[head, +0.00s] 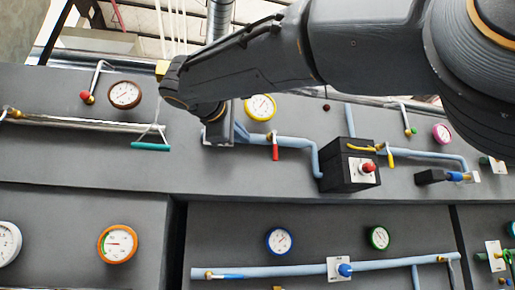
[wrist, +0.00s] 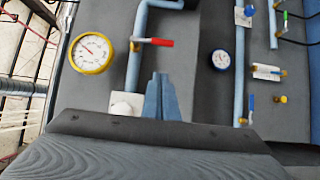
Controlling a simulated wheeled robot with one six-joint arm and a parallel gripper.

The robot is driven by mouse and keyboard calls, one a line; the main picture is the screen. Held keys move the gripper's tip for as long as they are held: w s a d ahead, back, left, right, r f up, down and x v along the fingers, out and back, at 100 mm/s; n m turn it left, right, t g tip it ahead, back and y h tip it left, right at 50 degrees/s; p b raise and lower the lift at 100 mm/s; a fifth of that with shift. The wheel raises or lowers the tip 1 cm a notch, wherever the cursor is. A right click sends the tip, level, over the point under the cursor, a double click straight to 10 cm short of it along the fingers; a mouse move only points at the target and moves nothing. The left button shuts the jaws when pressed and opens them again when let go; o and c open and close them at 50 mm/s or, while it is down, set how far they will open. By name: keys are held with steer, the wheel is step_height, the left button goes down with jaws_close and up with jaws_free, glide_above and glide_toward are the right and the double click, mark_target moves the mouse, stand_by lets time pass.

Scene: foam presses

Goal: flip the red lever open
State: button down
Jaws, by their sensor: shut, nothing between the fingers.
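The red lever (head: 275,151) hangs down from a valve on a light blue pipe (head: 295,142) on the grey panel, at right angles to the pipe. In the wrist view the red lever (wrist: 153,42) points right, across the upright-looking pipe (wrist: 134,72). My gripper (wrist: 160,78) is shut and empty, its blue-grey fingers together. In that view the fingertips are just below the lever in the picture, apart from it. In the head view my gripper is left of the lever, and its fingertips are hard to make out.
A yellow-rimmed gauge (wrist: 90,53) is close to the lever, and a white plate (wrist: 126,104) is beside my fingers. Right of the lever in the head view is a black box (head: 338,170) with a red knob (head: 369,167). A teal handle (head: 150,147) hangs to the left.

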steer(key=p, duration=0.4)
glide_toward(275, 147)
steer(key=w+a+f, duration=0.1)
steer(key=w+a, duration=0.2)
steer(key=w, duration=0.2)
steer(key=d, duration=0.1)
steer(key=w+d+p, duration=0.1)
steer(key=d, duration=0.1)
steer(key=shift+w+d+f, duration=0.2)
steer(key=shift+w+d, duration=0.05)
steer(key=shift+f, duration=0.15)
